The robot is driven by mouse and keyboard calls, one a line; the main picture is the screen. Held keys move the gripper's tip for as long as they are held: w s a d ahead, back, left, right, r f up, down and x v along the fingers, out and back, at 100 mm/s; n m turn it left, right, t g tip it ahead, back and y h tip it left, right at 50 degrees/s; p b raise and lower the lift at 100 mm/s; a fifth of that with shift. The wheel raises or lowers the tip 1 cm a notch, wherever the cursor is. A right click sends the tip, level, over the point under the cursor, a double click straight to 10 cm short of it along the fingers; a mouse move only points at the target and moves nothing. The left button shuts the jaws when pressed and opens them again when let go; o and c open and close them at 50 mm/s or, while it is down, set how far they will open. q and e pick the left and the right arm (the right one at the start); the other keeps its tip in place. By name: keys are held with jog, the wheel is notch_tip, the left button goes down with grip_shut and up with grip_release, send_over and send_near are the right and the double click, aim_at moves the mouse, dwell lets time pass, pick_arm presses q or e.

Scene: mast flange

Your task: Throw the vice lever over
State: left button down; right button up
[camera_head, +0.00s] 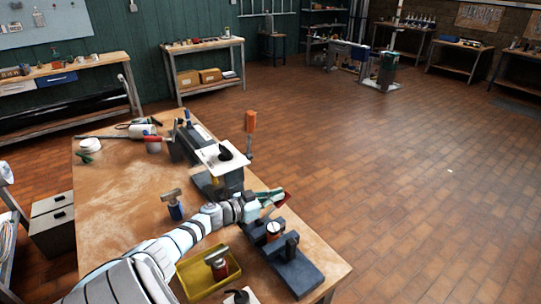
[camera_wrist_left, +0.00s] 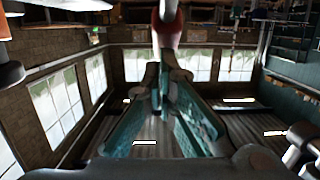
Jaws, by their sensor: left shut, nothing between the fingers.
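A lever with an orange grip (camera_head: 250,121) stands upright on a thin rod at the right side of a dark clamping device (camera_head: 229,181), which looks like the vice. A white plate with a black knob (camera_head: 225,154) lies on top of it. My left gripper (camera_head: 277,196) is just in front of and to the right of the device, below the lever, with green fingers and a red part beside them. In the left wrist view its fingers (camera_wrist_left: 160,84) are shut and empty. A pale rod with a red part (camera_wrist_left: 170,28) shows beyond the tips; I cannot tell whether it touches them. My right gripper is out of view.
A dark grey fixture with a red-and-white round part (camera_head: 273,231) stands right of my arm. A yellow tray (camera_head: 207,274) holds a red-and-metal tool. A blue-bodied tool (camera_head: 175,208) stands left of my arm. The left of the wooden bench (camera_head: 115,215) is mostly clear.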

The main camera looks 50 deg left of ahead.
pick_arm(q)
jog(key=shift+s+d+r+p, duration=0.1)
jog(key=shift+r+p, duration=0.45)
jog(key=r+p+v, duration=0.2)
jog(key=p+v, duration=0.2)
jog(key=v, duration=0.8)
jog(key=shift+w+r, duration=0.25)
